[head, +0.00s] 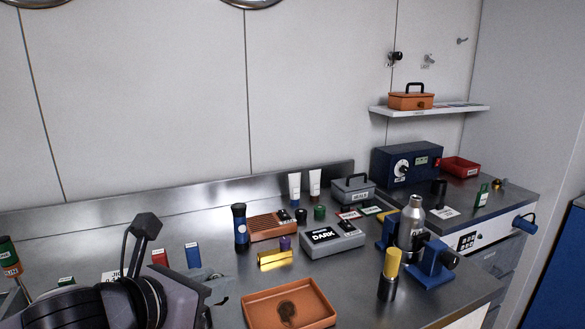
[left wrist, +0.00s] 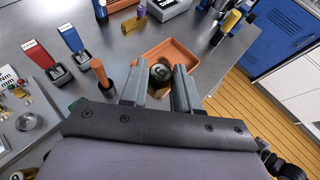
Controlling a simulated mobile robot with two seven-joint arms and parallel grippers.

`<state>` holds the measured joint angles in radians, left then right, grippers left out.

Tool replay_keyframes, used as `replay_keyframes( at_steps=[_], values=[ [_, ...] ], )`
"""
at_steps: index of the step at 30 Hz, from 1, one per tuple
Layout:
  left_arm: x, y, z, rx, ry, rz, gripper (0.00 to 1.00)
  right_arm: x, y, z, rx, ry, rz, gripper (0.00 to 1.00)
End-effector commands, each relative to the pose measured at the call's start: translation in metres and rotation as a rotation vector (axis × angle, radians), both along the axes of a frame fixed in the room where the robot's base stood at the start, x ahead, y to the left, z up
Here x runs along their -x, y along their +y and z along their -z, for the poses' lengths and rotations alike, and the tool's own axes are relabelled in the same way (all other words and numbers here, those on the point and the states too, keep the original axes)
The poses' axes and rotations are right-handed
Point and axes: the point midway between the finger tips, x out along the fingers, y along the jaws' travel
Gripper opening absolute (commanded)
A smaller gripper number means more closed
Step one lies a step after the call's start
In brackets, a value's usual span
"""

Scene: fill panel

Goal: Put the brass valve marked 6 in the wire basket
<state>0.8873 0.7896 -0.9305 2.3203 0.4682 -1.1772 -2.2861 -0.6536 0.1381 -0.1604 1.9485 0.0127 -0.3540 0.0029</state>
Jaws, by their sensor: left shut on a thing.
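My left gripper (head: 207,288) is low in the head view, over the bench just left of an orange tray. In the left wrist view its two grey fingers (left wrist: 159,88) are shut on a small brownish, brass-coloured thing (left wrist: 161,92). A dark round face with a pale mark shows at its far end, in front of the orange tray. The mark is too small to read, so I cannot tell whether it is the valve marked 6. I cannot make out a wire basket in either view. My right gripper is not in view.
The orange tray (head: 250,309) has a dark brown patch inside. A gold block (head: 275,260), a grey box marked DARK (head: 333,240), a blue torch (head: 240,227) and a blue vice (head: 432,262) stand beyond.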

Motion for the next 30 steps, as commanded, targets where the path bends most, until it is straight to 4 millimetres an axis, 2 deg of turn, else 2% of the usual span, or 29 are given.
replay_keyframes(
  at_steps=[1, 6, 18, 24, 30],
  values=[
    [0.001, 0.004, 0.010, 0.002, 0.007, -0.024, 0.00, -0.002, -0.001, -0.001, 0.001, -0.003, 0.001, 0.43],
    [0.004, 0.020, 0.039, 0.000, 0.007, -0.118, 0.00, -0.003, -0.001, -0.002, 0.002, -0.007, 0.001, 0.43],
    [0.026, 0.069, 0.097, -0.003, 0.006, -0.355, 0.00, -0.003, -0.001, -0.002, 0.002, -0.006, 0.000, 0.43],
    [0.037, 0.088, 0.113, -0.002, 0.001, -0.438, 0.00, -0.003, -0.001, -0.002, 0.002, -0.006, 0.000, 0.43],
    [0.042, 0.096, 0.119, -0.003, -0.003, -0.469, 0.00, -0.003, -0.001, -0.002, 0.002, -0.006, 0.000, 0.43]
  ],
)
